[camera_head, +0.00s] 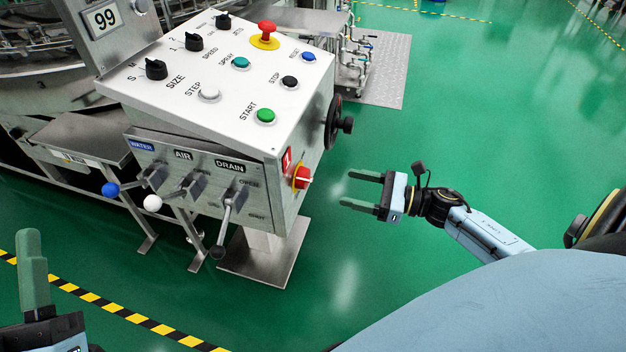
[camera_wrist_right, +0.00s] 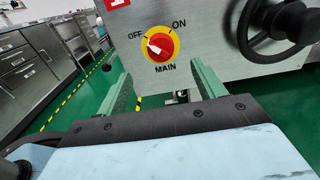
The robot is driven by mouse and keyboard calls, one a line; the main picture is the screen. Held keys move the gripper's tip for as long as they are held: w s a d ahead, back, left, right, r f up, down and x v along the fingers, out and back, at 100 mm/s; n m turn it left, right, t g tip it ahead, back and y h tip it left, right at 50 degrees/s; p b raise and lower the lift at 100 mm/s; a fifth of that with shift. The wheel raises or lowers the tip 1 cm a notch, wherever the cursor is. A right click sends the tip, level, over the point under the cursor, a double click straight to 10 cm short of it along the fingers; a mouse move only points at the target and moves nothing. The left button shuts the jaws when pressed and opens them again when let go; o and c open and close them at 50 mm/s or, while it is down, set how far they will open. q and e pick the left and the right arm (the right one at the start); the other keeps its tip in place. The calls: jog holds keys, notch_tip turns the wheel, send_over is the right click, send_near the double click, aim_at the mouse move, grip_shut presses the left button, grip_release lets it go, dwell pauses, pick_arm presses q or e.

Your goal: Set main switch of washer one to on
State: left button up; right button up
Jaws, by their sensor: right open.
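The main switch (camera_head: 302,177) is a red rotary knob on a yellow disc, on the right side face of the washer's control box (camera_head: 215,85). In the right wrist view the main switch (camera_wrist_right: 160,45) has OFF at its upper left, ON at its upper right and MAIN below. Its white pointer mark is toward the OFF side. My right gripper (camera_head: 352,190) is open and empty, to the right of the switch and apart from it. In the wrist view its green fingers (camera_wrist_right: 165,88) stand below and to either side of the knob. My left gripper (camera_head: 33,270) shows partly at lower left; its jaw opening is unclear.
A black handwheel (camera_head: 338,122) sticks out beside the switch, toward the back. Drain (camera_head: 232,215), air and water levers hang on the front face. Several buttons and knobs are on the sloped top. Green floor right of the box is clear.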

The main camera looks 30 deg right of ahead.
aim_at(312, 179)
jog(key=b+x, duration=0.2)
jog(key=x, duration=0.8)
jog(key=shift+w, duration=0.15)
pick_arm(q)
jog(key=s+r+t, duration=0.1)
jog(key=s+t+h, duration=0.1)
jog(key=t, duration=0.1)
jog(key=shift+s+a+r, duration=0.2)
jog(key=shift+a+r, duration=0.1)
jog(key=shift+r, duration=0.1)
pick_arm(e)
jog(key=c, duration=1)
